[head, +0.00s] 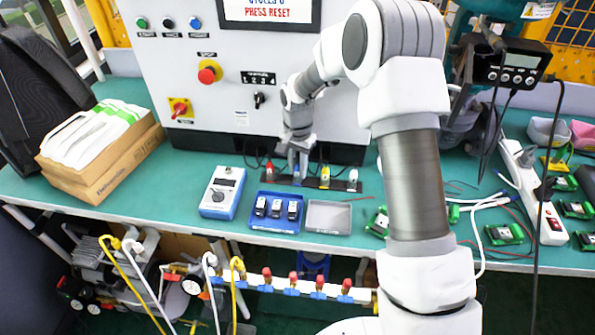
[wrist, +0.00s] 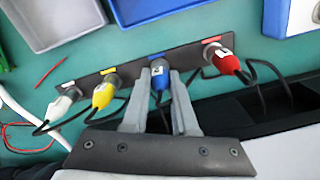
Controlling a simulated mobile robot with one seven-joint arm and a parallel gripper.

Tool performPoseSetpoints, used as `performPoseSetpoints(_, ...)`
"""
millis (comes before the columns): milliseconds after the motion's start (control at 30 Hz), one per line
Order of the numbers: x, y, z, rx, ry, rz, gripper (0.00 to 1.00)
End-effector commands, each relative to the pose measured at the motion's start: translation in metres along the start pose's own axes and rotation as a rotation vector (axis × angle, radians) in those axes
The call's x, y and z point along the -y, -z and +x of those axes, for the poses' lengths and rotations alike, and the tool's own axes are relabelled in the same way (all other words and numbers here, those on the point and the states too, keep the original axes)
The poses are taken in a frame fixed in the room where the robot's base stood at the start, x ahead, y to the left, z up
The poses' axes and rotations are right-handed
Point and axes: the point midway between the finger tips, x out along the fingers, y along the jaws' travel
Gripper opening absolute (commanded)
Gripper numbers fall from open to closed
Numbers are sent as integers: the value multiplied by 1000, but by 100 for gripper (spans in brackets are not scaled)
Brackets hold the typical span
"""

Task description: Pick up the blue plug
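The blue plug (wrist: 159,77) stands in a dark strip at the back of the bench, between the yellow plug (wrist: 103,95) and the red plug (wrist: 227,63). My gripper (wrist: 160,85) has one finger on each side of the blue plug, and both fingers appear to touch it. The plug still sits at its place in the strip (wrist: 130,72). In the head view my gripper (head: 298,165) is low over the strip and hides most of the blue plug.
A white plug (wrist: 65,100) sits at the strip's other end, and cables trail from the plugs. A blue tray (head: 262,228) with dark modules and an empty grey tray (head: 329,218) lie in front. A blue meter (head: 222,193) stands to the left. The control cabinet (head: 210,125) rises close behind.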

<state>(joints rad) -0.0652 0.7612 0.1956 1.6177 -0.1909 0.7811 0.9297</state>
Motion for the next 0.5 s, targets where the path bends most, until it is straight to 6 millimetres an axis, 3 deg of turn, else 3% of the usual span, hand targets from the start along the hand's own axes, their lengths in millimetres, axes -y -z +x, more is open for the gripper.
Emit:
performPoseSetpoints(67,0,0,0,0,0,0,0)
performPoseSetpoints(500,0,0,-6,-2,1,0,0)
